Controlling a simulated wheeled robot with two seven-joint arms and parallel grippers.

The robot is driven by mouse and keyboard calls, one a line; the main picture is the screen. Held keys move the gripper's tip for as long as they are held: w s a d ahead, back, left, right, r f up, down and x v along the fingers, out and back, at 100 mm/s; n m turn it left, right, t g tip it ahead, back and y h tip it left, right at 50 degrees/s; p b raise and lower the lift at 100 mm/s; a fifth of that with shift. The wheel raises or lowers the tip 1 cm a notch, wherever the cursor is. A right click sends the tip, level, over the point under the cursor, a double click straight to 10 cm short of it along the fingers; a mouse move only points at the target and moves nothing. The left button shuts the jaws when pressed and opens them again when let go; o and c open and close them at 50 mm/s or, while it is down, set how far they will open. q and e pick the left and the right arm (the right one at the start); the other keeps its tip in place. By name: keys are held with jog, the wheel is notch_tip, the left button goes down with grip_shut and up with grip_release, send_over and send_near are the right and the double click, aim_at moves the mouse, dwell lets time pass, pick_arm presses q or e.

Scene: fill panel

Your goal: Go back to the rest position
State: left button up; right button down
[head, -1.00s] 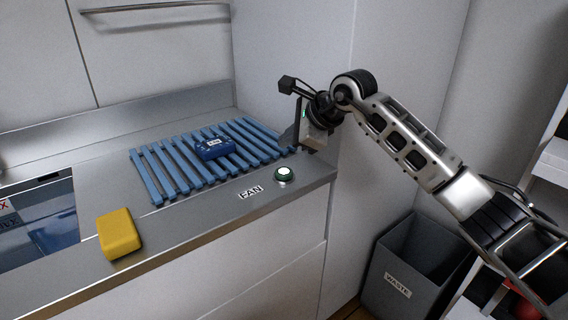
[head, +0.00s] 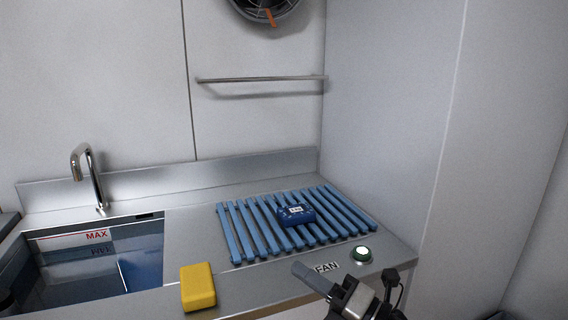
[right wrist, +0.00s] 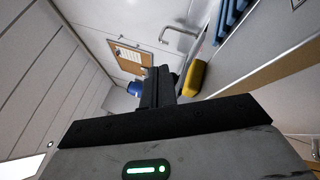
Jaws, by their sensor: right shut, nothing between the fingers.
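My right gripper (head: 318,283) is at the bottom of the head view, in front of the counter's front edge near the FAN label. Its fingers are shut with nothing between them. In the right wrist view the shut fingers (right wrist: 158,88) point away from the camera. The green-ringed button (head: 362,254) by the FAN label (head: 327,267) is just right of the gripper, apart from it. My left gripper is in neither view.
A blue slatted rack (head: 241,232) bears a blue box (head: 296,214). A yellow sponge (head: 198,287) lies at the counter's front edge, beside the sink (head: 140,262) with its tap (head: 90,175). A fan (head: 268,8) and rail (head: 262,79) are on the wall. In the right wrist view the yellow sponge (right wrist: 193,78) shows past the fingers.

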jog(key=s+d+f+m+t+h+p, duration=0.15)
jog(key=s+d+f+m+h, duration=0.3)
jog(key=m, duration=0.65)
jog(key=s+d+f+m+t+h+b, duration=0.1)
jog(key=s+d+f+m+t+h, duration=0.15)
jog(key=f+m+h, duration=0.7)
jog(key=s+d+f+m+g, duration=0.1)
jog(key=s+f+m+g, duration=0.1)
jog(key=s+m, duration=0.3)
jog(key=s+d+f+m+g+p, duration=0.1)
jog(key=s+f+m+g, duration=0.2)
jog(key=s+f+m, duration=0.2)
jog(key=shift+s+d+m+g+y, duration=0.2)
jog(key=shift+s+m+g+y, duration=0.1)
jog(key=shift+s+m, duration=0.5)
